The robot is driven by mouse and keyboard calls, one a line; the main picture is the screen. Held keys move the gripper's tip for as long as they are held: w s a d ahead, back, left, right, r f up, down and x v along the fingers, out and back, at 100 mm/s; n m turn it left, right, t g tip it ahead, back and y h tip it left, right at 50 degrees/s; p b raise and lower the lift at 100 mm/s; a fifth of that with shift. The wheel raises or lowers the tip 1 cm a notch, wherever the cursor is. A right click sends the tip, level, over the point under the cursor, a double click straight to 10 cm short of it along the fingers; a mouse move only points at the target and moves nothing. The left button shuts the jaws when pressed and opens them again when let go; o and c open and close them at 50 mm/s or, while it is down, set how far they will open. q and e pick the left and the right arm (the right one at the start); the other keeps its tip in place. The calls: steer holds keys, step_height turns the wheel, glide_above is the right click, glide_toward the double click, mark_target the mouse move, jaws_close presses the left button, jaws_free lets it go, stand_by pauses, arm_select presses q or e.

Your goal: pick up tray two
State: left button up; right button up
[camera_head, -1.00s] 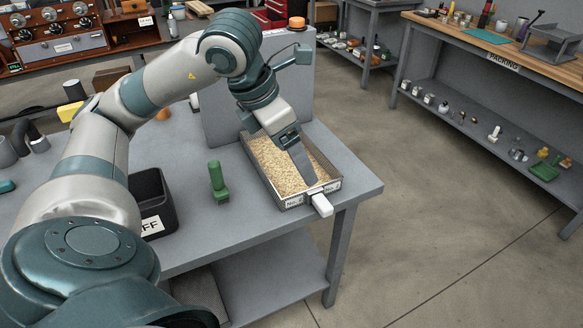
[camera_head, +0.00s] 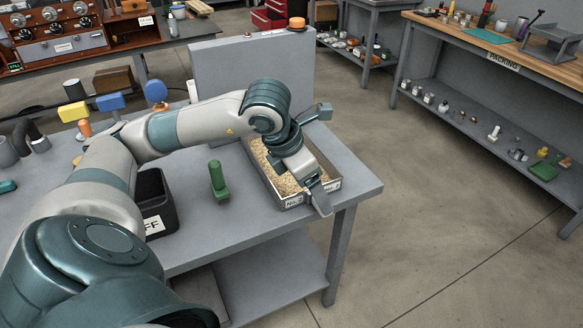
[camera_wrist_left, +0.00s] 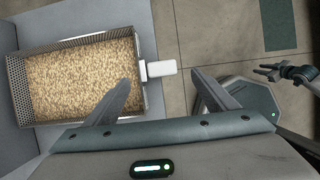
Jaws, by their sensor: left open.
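A perforated metal tray (camera_head: 292,202) full of pale grain sits at the right end of the grey bench, with a small label on its front whose number I cannot read surely. It fills the left of the wrist view (camera_wrist_left: 140,95). Its white handle (camera_wrist_left: 162,68) sticks out from the tray's end; in the head view my gripper hides it. My left gripper (camera_head: 322,205) is open above the tray's front end. In the wrist view its fingertips (camera_wrist_left: 160,80) are either side of the handle's line, with nothing held. A small dark gripper, seemingly my right (camera_wrist_left: 267,71), shows far right.
A grey upright panel (camera_head: 240,65) with an orange beacon (camera_head: 297,23) rises behind. Open floor lies right of the bench, before the packing table (camera_head: 490,58).

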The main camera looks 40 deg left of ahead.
steer(key=shift+w, duration=0.1)
arm_select(q)
steer(key=p+x, duration=0.1)
steer(key=x, duration=0.3)
steer(key=shift+w, duration=0.3)
steer(key=shift+w+f, duration=0.15)
steer(key=shift+f, duration=0.3)
arm_select(e)
steer(key=shift+a+f, duration=0.1)
steer(key=shift+f, duration=0.5)
arm_select(q)
steer(key=c, duration=1.5)
steer(key=shift+r, duration=0.15)
arm_select(e)
steer(key=shift+r, duration=0.1)
